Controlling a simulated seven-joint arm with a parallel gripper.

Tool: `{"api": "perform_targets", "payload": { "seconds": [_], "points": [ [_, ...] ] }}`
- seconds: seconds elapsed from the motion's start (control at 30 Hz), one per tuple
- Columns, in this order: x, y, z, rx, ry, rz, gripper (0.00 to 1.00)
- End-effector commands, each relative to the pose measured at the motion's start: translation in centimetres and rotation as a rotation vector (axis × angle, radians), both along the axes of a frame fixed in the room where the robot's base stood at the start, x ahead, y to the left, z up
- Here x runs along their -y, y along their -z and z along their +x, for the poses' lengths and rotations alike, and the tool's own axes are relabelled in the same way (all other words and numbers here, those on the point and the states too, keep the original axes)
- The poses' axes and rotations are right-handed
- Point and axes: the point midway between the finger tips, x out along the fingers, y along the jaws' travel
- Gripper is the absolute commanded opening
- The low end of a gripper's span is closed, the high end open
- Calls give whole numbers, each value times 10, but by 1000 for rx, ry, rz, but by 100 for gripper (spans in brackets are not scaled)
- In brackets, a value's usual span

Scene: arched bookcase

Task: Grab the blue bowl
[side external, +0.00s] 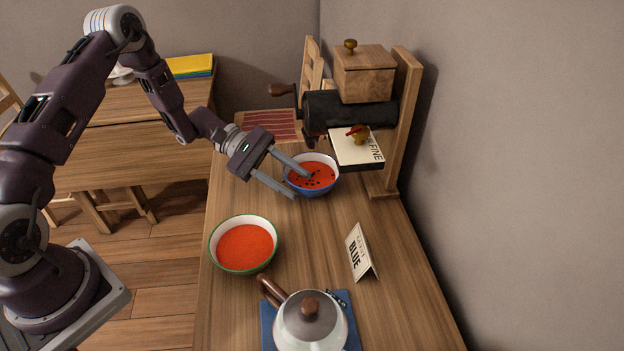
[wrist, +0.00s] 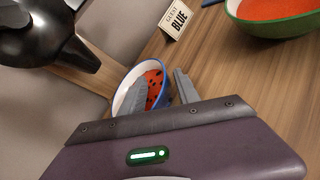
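The blue bowl (side external: 322,189) stands on the wooden table, holding red contents with dark specks. Its pale inside also shows in the wrist view (wrist: 127,79), partly hidden by a finger. My gripper (side external: 300,184) is open, with its two fingers apart at the bowl's near left side. In the wrist view, one finger of my gripper (wrist: 158,88) overlaps the bowl's inside and the other is just right of its rim. No grip on the bowl shows. I cannot tell whether the fingers touch it or how far below the rim they reach.
A green-rimmed bowl (side external: 244,221) with red contents stands nearer the front. A folded card reading "BLUE" (side external: 358,252) is to its right. A kettle (side external: 310,322) sits on a blue mat. A wooden stand (side external: 401,120) with a dark cylinder (side external: 349,110) rises behind the blue bowl.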

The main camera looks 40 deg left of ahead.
Motion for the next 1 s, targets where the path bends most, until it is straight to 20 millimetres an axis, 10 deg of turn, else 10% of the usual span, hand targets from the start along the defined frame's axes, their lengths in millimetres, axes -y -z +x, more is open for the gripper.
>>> {"api": "perform_targets", "payload": {
  "seconds": [0.37,0.57,1.0],
  "points": [
    [19,7,3,0,1,0,36],
    [19,7,3,0,0,1,0],
    [19,5,3,-2,1,2,0]
  ]
}}
